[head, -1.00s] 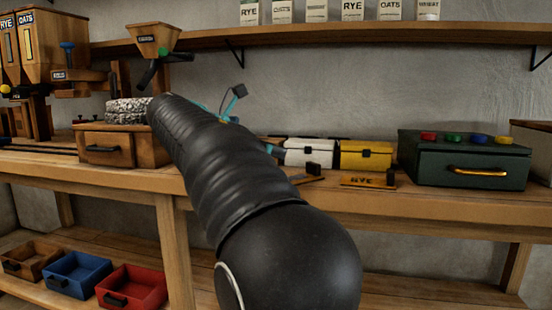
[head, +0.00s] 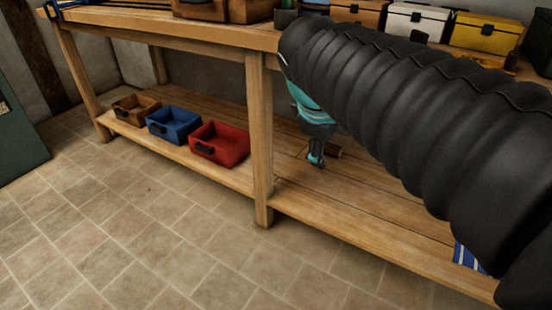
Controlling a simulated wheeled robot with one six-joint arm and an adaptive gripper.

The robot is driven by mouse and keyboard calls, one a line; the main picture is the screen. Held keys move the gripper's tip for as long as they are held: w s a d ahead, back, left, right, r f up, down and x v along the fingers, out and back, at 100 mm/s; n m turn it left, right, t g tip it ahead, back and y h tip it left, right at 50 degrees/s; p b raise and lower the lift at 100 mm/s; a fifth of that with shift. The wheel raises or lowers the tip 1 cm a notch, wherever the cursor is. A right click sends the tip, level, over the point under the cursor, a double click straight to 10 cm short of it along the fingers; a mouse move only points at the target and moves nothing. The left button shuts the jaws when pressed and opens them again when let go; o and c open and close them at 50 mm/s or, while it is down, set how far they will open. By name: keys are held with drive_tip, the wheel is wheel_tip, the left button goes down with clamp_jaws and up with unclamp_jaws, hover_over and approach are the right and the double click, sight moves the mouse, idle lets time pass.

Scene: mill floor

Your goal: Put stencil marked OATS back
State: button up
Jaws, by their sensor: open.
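No stencil with a readable OATS mark shows in the head view. My gripper (head: 316,162) reaches down over the lower shelf (head: 375,215), just right of the middle table leg. It is open; one teal and dark finger shows clearly and the other is mostly hidden. A small brown piece (head: 334,152) lies on the shelf close behind the fingertips, partly covered by them; I cannot tell what it is. A brass-coloured plate (head: 508,62) shows at the bench top's right, cut off by my arm, its marking unreadable.
Brown (head: 136,108), blue (head: 173,125) and red (head: 219,145) open bins stand on the lower shelf, left of the table leg (head: 262,140). White (head: 417,21) and yellow (head: 484,33) boxes stand on the bench. A blue-striped cloth (head: 468,256) lies at lower right. The tiled floor is clear.

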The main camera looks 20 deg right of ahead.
drive_tip(key=s+a+f+m+t+y, duration=0.1)
drive_tip(key=s+a+f+m+y, duration=0.3)
drive_tip(key=s+a+f+m, duration=0.3)
wheel_tip(320, 180, down, 4)
drive_tip(key=shift+s+a+r+m+t, duration=0.3)
drive_tip(key=shift+s+a, duration=0.1)
drive_tip(key=shift+a, duration=0.3)
wheel_tip(320, 180, up, 4)
drive_tip(key=p, duration=0.4)
